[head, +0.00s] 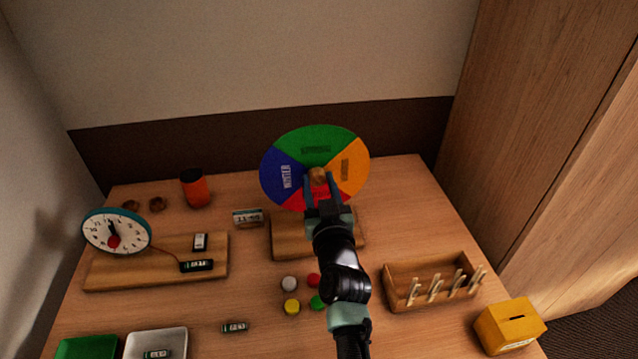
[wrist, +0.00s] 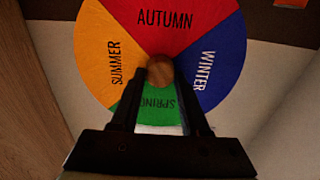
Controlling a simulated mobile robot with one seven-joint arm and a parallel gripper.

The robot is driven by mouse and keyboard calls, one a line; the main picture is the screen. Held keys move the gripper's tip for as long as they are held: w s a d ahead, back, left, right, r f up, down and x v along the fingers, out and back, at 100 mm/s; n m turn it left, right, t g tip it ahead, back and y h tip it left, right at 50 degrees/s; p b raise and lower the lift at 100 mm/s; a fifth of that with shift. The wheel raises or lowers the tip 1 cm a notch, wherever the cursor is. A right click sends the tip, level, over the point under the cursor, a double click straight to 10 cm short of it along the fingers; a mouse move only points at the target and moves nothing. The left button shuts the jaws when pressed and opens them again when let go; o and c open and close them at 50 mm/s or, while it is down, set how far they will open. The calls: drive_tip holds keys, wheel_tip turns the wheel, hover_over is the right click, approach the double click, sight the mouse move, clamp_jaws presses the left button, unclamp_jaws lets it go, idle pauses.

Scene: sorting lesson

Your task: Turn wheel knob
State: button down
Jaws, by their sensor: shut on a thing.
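The season wheel (head: 282,168) stands upright on a wooden base (head: 287,243), with green at the top, orange on the right, red at the bottom and blue on the left. A round wooden knob (head: 317,174) sits at its centre. My gripper (head: 320,184) reaches up in front of the wheel, shut on the knob, and covers part of the red sector. In the wrist view the knob (wrist: 160,70) lies between the fingertips of my gripper (wrist: 161,88). There the red AUTUMN sector is at the top and the green SPRING sector at the bottom, on the wheel (wrist: 180,20).
Several coloured discs (head: 291,306) lie beside my arm. A peg box (head: 405,301) and a yellow slotted box (head: 509,326) stand right. Green (head: 88,347) and white (head: 171,338) trays are front left.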

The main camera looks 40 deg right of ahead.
drive_tip(key=shift+m, duration=0.3)
drive_tip(key=m, duration=0.3)
drive_tip(key=shift+m, duration=0.3)
drive_tip(key=m, duration=0.4)
drive_tip(key=shift+s+d+f, duration=0.1)
drive_tip(key=m, duration=0.5)
drive_tip(key=m+p, duration=0.1)
drive_tip(key=m, duration=0.3)
drive_tip(key=shift+f, duration=0.15)
drive_tip(key=shift+m, duration=0.4)
drive_tip(key=shift+c, duration=2)
unclamp_jaws()
drive_tip(key=shift+s, duration=0.15)
